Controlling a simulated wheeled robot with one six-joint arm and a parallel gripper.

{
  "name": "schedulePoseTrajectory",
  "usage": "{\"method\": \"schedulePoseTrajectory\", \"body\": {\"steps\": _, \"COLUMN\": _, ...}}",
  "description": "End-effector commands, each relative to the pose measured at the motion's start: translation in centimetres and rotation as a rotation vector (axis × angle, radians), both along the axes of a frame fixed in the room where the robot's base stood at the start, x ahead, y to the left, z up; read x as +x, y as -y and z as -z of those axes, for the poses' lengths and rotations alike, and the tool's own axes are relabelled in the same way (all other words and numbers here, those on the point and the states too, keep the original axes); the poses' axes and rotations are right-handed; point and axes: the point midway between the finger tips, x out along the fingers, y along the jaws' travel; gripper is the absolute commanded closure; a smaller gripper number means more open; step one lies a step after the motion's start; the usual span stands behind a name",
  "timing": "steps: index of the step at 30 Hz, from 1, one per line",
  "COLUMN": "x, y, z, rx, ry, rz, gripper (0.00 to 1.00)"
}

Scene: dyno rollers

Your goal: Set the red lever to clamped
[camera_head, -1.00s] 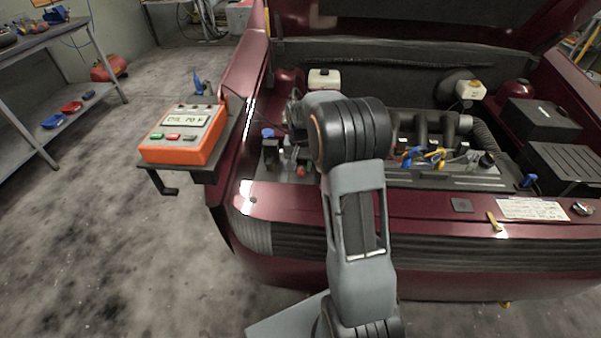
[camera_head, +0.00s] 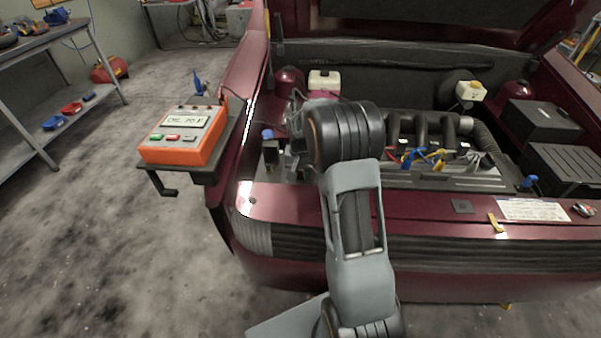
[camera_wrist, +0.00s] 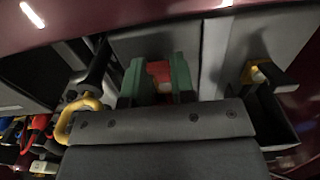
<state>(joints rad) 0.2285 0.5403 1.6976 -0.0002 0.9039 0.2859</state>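The red lever (camera_wrist: 159,73) shows in the wrist view as a red piece between the two green fingertips of my gripper (camera_wrist: 160,84). The red fills the narrow gap, so my gripper looks shut on it. The lever's base and any clamped marking are hidden. In the head view my gripper (camera_head: 297,145) is at the left front of the engine bay, partly hidden behind my own wrist. The red lever cannot be made out there.
A blue-capped part (camera_head: 268,135) stands just left of my gripper. A yellow loop (camera_wrist: 78,118) lies close to the left in the wrist view, and a yellow-and-black part (camera_wrist: 262,74) to the right. An orange tester (camera_head: 184,135) sits on a side shelf. The raised hood is overhead.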

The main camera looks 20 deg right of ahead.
Motion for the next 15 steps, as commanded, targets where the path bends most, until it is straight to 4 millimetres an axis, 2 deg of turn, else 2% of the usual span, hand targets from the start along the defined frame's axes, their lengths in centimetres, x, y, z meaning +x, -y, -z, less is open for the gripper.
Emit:
{"method": "schedulePoseTrajectory", "body": {"steps": 1, "x": 0.0, "y": 0.0, "z": 0.0, "rx": 0.0, "ry": 0.0, "rz": 0.0, "gripper": 0.89}}
{"method": "schedulePoseTrajectory", "body": {"steps": 5, "x": 0.0, "y": 0.0, "z": 0.0, "rx": 0.0, "ry": 0.0, "rz": 0.0, "gripper": 1.0}}
{"method": "schedulePoseTrajectory", "body": {"steps": 15, "x": -0.3, "y": -0.2, "z": 1.0, "rx": -0.094, "ry": 0.167, "rz": -0.002, "gripper": 1.0}}
